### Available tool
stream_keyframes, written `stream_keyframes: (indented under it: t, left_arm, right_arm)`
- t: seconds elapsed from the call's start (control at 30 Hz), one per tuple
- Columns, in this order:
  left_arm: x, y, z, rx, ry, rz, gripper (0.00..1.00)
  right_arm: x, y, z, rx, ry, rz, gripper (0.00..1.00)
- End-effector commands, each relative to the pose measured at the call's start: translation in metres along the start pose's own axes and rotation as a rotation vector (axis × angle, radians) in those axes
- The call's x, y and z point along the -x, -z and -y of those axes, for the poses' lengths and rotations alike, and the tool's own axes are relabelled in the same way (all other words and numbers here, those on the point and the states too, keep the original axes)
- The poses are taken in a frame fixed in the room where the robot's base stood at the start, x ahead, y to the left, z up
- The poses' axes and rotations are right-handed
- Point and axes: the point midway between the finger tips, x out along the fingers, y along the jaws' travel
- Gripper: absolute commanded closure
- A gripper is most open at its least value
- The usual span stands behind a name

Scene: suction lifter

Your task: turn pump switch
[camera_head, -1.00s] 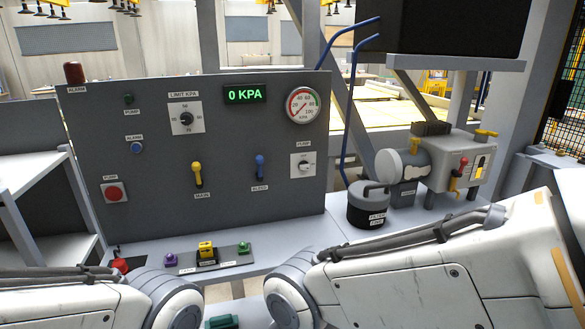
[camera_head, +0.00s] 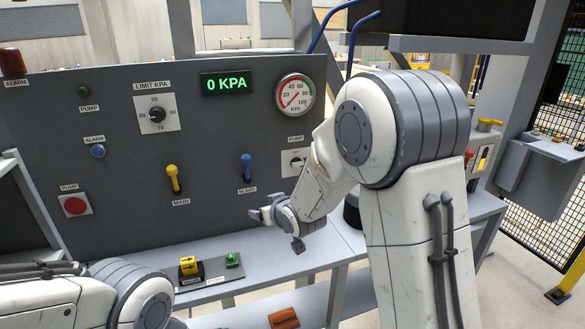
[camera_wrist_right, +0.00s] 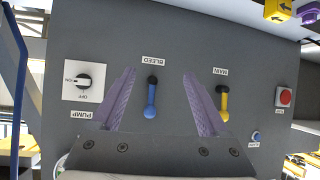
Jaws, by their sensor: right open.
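The pump switch (camera_head: 294,161) is a small rotary knob on a white plate labelled PUMP, on the right of the grey panel. My right arm partly covers it in the head view. In the right wrist view, which shows the panel upside down, the pump switch (camera_wrist_right: 84,81) is left of both fingers, with ON and OFF marks. My right gripper (camera_head: 276,229) is open and empty in front of the panel, below the blue bleed lever (camera_head: 246,168). Its purple fingers (camera_wrist_right: 159,74) stand either side of that lever in the wrist view, apart from the switch. My left gripper is out of view.
The panel (camera_head: 120,220) also carries a yellow main lever (camera_head: 173,179), a red pump button (camera_head: 75,206), a limit dial (camera_head: 157,115) and a gauge (camera_head: 295,94). The display (camera_head: 226,84) reads 0 KPA. A shelf (camera_head: 250,246) runs below the panel.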

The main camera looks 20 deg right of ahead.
Motion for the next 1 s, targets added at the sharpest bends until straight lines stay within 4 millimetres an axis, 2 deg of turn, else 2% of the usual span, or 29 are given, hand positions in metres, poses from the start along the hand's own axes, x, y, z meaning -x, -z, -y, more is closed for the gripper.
stream_keyframes:
  t: [0.03,0.1,0.2,0.33,0.43,0.57,1.0]
  left_arm:
    - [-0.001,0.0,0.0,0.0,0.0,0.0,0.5]
    - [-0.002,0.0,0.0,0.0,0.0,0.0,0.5]
    - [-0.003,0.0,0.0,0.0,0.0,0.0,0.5]
    - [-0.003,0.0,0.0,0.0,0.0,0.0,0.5]
    - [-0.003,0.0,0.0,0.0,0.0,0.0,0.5]
    - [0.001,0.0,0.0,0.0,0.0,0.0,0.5]
    - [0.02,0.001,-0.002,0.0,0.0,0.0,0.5]
  right_arm:
    - [-0.017,0.003,-0.034,-0.024,-0.037,-0.077,0.22]
    - [-0.029,0.014,-0.071,-0.042,-0.069,-0.2,0.22]
    - [-0.036,0.021,-0.114,-0.058,-0.104,-0.342,0.22]
    - [-0.035,0.025,-0.148,-0.067,-0.128,-0.467,0.22]
    - [-0.034,0.027,-0.159,-0.07,-0.135,-0.515,0.22]
    - [-0.041,0.034,-0.162,-0.069,-0.134,-0.533,0.22]
    - [-0.103,0.071,-0.171,-0.069,-0.134,-0.531,0.22]
